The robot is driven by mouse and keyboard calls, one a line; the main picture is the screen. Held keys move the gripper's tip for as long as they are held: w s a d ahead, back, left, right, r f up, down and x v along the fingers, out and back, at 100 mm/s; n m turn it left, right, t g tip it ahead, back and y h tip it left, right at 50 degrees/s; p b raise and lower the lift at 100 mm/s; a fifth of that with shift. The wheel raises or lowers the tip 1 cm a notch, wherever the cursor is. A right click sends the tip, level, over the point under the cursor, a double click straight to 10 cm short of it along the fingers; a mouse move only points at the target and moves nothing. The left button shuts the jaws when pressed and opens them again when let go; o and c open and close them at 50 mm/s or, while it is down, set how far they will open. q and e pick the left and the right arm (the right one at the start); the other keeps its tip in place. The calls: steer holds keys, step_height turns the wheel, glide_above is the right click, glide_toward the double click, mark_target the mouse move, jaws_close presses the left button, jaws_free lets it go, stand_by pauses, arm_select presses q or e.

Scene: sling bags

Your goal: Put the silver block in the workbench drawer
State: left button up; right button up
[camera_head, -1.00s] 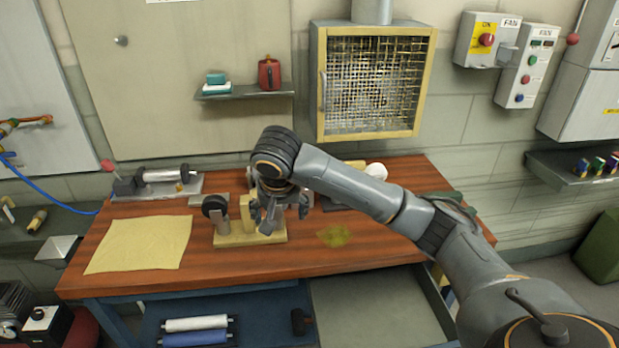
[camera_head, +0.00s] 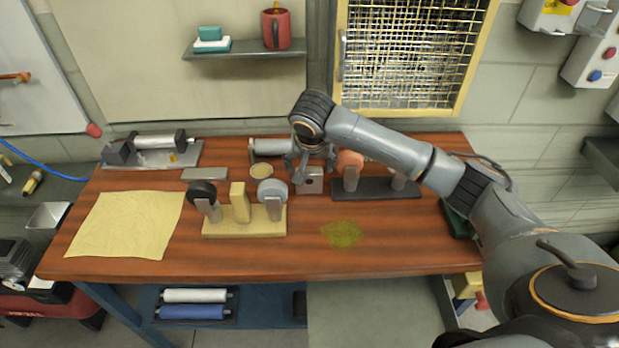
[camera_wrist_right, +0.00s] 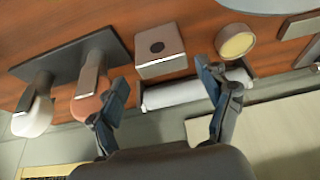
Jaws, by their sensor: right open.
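The silver block (camera_head: 311,182), a small cube with a dark round hole in one face, stands on the back part of the workbench (camera_head: 300,250). My right gripper (camera_head: 313,168) is directly over it in the head view. In the right wrist view the gripper (camera_wrist_right: 160,76) has its fingers spread, with the block (camera_wrist_right: 160,62) just beyond the gap between the tips, not gripped. The workbench drawer (camera_head: 370,312) appears as a pulled-out grey tray below the front edge, partly cut off by the picture. My left gripper is not in view.
A wooden stand (camera_head: 243,223) with two wheels is left of the block. A dark stand (camera_head: 375,192) with an orange and a pale wheel is close on its right. A grey roller (camera_head: 270,147) and round tin (camera_head: 262,171) are nearby. The bench's front right is mostly clear.

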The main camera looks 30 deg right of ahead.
mark_target(309, 172)
steer(key=p+x, duration=0.1)
steer(key=x, duration=0.2)
steer(key=shift+d+f, duration=0.1)
steer(key=x, duration=0.2)
steer(key=shift+w+f, duration=0.2)
steer(key=shift+f, duration=0.1)
steer(key=shift+w+d+f, duration=0.1)
steer(key=shift+w+f, duration=0.1)
steer(key=shift+f, duration=0.3)
steer(key=shift+c, duration=1.3)
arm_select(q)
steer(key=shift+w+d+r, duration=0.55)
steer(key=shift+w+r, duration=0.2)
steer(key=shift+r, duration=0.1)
arm_select(e)
steer(key=shift+r, duration=0.1)
steer(key=c, duration=1.1)
